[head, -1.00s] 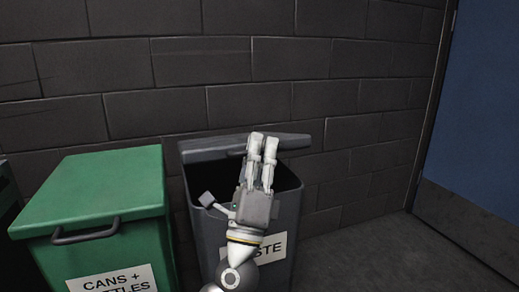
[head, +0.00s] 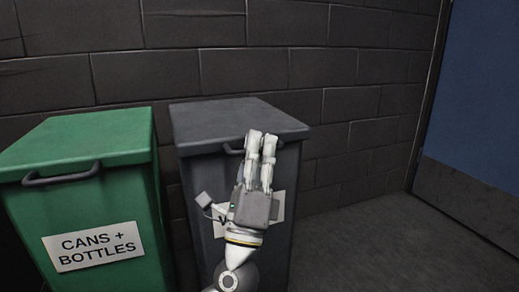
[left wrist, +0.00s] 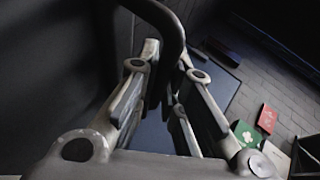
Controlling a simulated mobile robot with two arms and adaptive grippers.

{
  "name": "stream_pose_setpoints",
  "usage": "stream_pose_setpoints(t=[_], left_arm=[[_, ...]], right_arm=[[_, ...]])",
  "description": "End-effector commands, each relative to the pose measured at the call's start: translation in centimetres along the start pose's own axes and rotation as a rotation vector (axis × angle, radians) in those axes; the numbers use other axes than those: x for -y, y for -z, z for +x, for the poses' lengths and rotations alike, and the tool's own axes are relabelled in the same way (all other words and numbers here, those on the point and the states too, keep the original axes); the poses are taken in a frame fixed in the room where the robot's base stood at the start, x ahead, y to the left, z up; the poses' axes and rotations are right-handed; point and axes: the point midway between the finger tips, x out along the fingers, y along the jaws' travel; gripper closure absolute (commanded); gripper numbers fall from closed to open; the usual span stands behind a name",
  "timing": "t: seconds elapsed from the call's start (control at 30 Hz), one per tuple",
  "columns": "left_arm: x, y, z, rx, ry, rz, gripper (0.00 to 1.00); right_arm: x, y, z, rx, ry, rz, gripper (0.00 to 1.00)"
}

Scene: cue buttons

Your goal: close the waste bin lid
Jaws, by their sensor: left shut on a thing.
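The dark grey waste bin (head: 200,180) stands against the wall, right of the green bin. Its lid (head: 225,118) lies flat over the top, and no opening shows. My left gripper (head: 262,145) is at the lid's front edge, shut on the dark lid handle (head: 232,151). The left wrist view shows the handle (left wrist: 158,14) as a curved bar passing between the fingers. The gripper hides part of the handle and most of the bin's white label (head: 277,206). My right gripper is not in view.
A green bin (head: 85,135) labelled "CANS + BOTTLES", with its lid down, stands close on the left. A dark block wall (head: 300,60) is behind. Clear floor (head: 375,240) lies to the right, before a blue door (head: 485,100). Small red and green items (left wrist: 267,118) show in the left wrist view.

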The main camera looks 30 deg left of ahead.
Motion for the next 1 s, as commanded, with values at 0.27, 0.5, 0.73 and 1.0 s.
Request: stream_pose_setpoints(t=[0.27, 0.5, 0.73, 1.0], left_arm=[[-0.47, 0.53, -0.89, -0.007, -0.005, -0.003, 1.00], [-0.58, 0.69, -0.97, -0.011, -0.007, -0.003, 1.00], [-0.60, 0.68, -0.93, -0.011, -0.007, -0.002, 0.72], [-0.45, 0.41, -0.74, -0.004, -0.004, -0.001, 0.68]], right_arm=[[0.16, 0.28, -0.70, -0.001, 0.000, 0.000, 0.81], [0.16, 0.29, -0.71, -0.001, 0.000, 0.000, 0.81], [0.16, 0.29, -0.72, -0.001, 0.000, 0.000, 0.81], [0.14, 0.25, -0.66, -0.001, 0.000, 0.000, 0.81]])
